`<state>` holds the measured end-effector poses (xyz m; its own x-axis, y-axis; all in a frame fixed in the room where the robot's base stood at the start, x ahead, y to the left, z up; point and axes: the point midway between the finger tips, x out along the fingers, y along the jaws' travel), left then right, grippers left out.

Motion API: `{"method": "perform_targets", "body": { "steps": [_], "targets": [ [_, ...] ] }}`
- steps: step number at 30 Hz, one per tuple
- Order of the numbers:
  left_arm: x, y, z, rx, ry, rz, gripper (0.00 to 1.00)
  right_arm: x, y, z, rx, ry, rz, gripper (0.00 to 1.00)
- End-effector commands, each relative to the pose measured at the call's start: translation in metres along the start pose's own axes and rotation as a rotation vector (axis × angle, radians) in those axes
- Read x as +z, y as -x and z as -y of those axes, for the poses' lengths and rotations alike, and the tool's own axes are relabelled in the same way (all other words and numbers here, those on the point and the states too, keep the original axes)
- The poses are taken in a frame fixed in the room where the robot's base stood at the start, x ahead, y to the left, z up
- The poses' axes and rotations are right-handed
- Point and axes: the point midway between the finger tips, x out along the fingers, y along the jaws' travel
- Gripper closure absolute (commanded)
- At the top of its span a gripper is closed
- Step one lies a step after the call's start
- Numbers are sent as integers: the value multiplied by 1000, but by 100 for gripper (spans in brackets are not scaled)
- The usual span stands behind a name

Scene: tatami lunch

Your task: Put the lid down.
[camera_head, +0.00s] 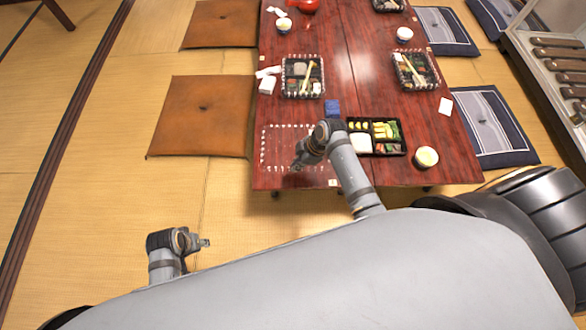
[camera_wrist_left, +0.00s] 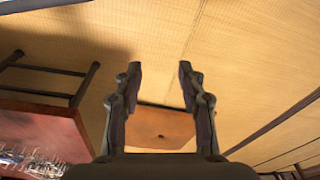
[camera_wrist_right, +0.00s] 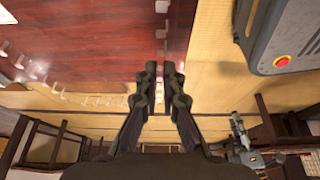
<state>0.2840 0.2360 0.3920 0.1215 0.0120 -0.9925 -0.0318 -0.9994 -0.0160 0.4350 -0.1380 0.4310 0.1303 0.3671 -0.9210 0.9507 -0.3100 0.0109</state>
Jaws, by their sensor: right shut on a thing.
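The clear lid (camera_head: 286,146) shows as a dashed white outline at the near left of the red table (camera_head: 352,48), left of the open bento box (camera_head: 398,149). My right gripper (camera_head: 300,165) is at the lid's near side, its fingers almost together and shut on its thin edge. In the right wrist view the fingertips (camera_wrist_right: 160,70) close up beside white glints of the lid (camera_wrist_right: 85,97). I cannot tell whether the lid touches the table. My left gripper (camera_head: 206,243) is low over the tatami, away from the table; its fingers (camera_wrist_left: 160,72) are apart and empty.
A small blue item (camera_head: 332,106) lies behind the lid. A cup (camera_head: 426,157) stands right of the open bento. A brown cushion (camera_head: 203,115) lies left of the table.

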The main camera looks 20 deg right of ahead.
Motion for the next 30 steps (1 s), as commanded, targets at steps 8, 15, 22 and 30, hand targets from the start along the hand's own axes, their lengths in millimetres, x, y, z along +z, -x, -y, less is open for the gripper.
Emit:
{"method": "perform_targets", "body": {
  "steps": [8,15,22,30],
  "targets": [
    [-3,34,-7,13,-7,6,60,-1,-20,-12,1,1,-1,100],
    [-2,51,-13,28,-13,-6,60,6,-46,-16,-3,-1,0,100],
    [-3,62,-16,39,-17,-24,60,10,-56,-16,1,1,0,100],
    [-3,61,-16,40,-17,-26,60,11,-58,-16,0,0,0,89]
  ]
}}
